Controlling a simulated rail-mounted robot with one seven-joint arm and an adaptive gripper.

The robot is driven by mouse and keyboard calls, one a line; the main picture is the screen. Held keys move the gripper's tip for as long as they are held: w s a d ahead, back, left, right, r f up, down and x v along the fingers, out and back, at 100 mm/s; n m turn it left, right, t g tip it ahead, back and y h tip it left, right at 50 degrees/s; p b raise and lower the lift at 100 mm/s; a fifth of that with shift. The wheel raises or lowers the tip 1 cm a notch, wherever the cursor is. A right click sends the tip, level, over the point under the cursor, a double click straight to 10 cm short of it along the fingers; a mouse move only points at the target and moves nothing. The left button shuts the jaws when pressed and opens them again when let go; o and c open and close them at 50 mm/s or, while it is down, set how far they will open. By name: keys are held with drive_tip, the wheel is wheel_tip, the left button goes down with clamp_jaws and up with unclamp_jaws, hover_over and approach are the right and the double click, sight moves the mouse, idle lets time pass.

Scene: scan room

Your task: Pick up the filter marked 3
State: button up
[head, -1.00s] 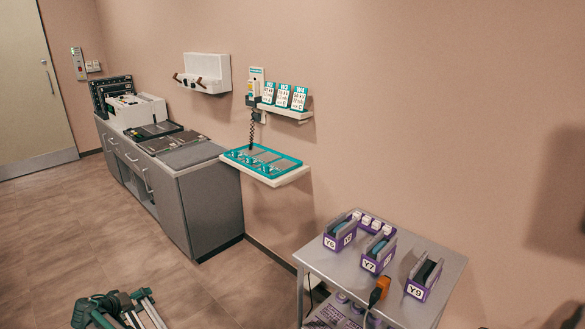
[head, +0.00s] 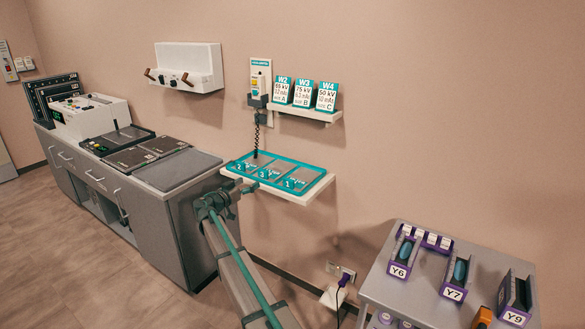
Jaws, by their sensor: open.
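The filter marked 3 (head: 274,173) is a flat grey plate with a teal numbered tab, lying in the middle of a teal-rimmed tray (head: 318,180) on a wall shelf. The filter marked 2 (head: 248,164) lies to its left and the filter marked 1 (head: 301,179) to its right. My gripper (head: 214,203) is open, left of and in front of the tray, beside the grey cabinet's corner in the picture. It is apart from the filters. Its fingertips are small and partly hard to make out.
A grey cabinet (head: 165,225) with equipment stands left. A coiled cord (head: 257,140) hangs from a wall unit to the tray's back edge. A card shelf (head: 300,110) is above. A grey table (head: 398,288) with purple holders stands right.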

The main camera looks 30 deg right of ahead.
sight(262, 173)
drive_tip(key=shift+m, duration=0.7)
drive_tip(key=p+x, duration=0.1)
drive_tip(key=x, duration=0.4)
drive_tip(key=p+x, duration=0.2)
drive_tip(key=x, duration=0.3)
drive_tip(key=shift+d+r, duration=0.15)
drive_tip(key=shift+r, duration=0.1)
drive_tip(key=c, duration=1.4)
drive_tip(key=shift+o, duration=0.2)
